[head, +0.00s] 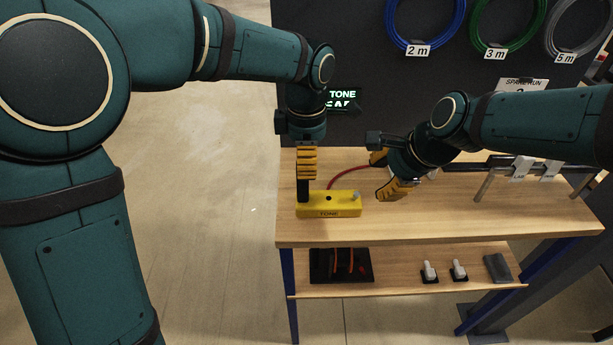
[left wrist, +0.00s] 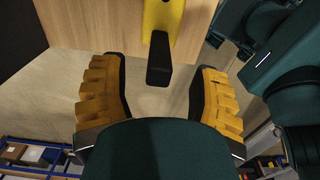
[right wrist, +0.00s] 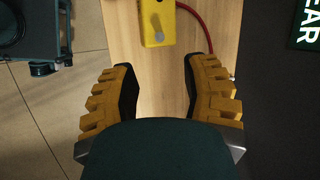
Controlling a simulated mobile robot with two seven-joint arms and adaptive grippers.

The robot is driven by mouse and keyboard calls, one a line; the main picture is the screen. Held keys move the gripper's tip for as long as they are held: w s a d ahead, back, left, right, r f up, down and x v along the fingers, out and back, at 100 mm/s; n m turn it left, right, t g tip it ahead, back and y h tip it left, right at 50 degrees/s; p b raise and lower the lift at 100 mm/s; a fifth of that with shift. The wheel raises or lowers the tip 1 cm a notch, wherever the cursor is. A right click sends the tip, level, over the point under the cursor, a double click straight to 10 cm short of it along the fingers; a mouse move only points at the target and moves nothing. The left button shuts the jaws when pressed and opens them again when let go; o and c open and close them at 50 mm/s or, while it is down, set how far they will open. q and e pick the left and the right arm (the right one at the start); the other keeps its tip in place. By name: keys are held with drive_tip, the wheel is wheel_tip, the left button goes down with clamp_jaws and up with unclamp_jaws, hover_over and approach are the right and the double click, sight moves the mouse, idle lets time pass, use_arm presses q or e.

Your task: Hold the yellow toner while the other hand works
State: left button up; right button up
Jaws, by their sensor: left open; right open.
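The yellow toner (head: 335,210) lies on the bench near its left front edge, with a black post at its left end and a grey knob at its right end. My left gripper (head: 307,168) is open just above the post. In the left wrist view the post of the toner (left wrist: 172,18) points between the open fingers (left wrist: 157,80), with space on both sides. My right gripper (head: 385,174) is open and empty, right of the toner. The right wrist view shows the toner's knob end (right wrist: 154,8) ahead of the open fingers (right wrist: 158,78).
A red cable (head: 348,171) runs behind the toner. The bench top (head: 450,215) is clear at front right. A lower shelf (head: 400,277) holds a black tray and small parts. Blue, green and grey cable coils hang on the dark panel (head: 350,60).

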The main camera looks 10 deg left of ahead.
use_arm(q)
hover_over(308, 203)
drive_tip(key=w, duration=0.1)
drive_tip(key=shift+w+a+f, duration=0.1)
drive_tip(key=shift+a+f, duration=0.05)
drive_tip(key=shift+f, duration=1.4)
drive_tip(key=shift+a+f, duration=0.1)
drive_tip(key=shift+f, duration=1.45)
drive_tip(key=shift+c, duration=0.4)
clamp_jaws()
drive_tip(key=shift+f, duration=0.15)
